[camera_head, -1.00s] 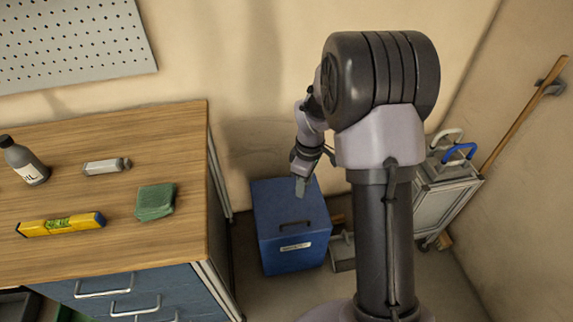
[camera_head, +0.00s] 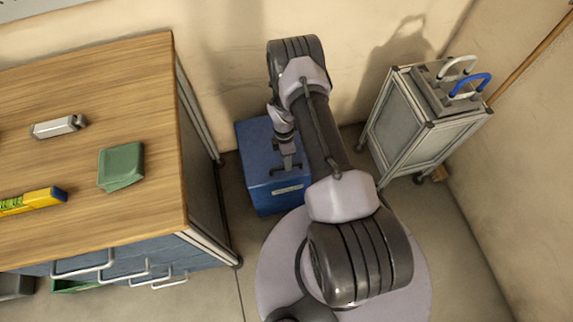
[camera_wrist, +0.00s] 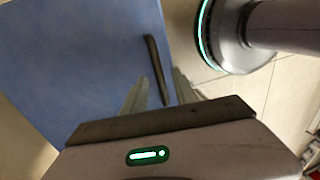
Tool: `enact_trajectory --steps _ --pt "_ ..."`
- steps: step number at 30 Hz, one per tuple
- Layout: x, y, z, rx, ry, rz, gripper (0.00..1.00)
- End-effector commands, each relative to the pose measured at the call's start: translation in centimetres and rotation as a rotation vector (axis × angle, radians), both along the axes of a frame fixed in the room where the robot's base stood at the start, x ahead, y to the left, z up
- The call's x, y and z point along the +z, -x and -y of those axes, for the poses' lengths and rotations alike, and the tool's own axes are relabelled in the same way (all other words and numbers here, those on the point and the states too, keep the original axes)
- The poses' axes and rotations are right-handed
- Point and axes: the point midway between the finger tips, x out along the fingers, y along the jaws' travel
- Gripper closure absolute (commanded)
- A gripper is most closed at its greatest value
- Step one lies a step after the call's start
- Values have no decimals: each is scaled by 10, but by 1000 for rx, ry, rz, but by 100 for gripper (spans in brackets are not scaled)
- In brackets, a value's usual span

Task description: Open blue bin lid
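The blue bin (camera_head: 256,160) stands on the floor against the back wall, right of the workbench, and its lid is shut. It also fills the left of the wrist view (camera_wrist: 75,60). A dark bar handle (camera_wrist: 155,65) lies near the lid's edge. My gripper (camera_head: 289,160) is over the lid at the handle, pointing down. In the wrist view my gripper (camera_wrist: 160,78) is open, with one finger on each side of the handle's line. I cannot tell whether the fingers touch the handle. My arm hides the bin's right part in the head view.
The wooden workbench (camera_head: 100,80) stands at left, holding a green cloth (camera_head: 121,165), a yellow level (camera_head: 30,201) and a grey-white tool (camera_head: 58,127). A grey cabinet (camera_head: 408,125) with a white and a blue looped handle on top stands at right. Floor at lower right is clear.

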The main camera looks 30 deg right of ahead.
Motion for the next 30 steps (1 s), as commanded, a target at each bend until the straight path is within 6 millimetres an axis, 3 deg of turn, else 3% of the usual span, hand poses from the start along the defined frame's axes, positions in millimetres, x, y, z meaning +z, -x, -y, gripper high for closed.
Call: enact_trajectory --steps 3,12,18,30 --pt "-12 2 -1 -1 0 0 66" --pt "-13 3 -1 0 0 0 66" --pt "-13 3 -1 0 0 0 100" --pt "-13 3 -1 0 0 -1 100"
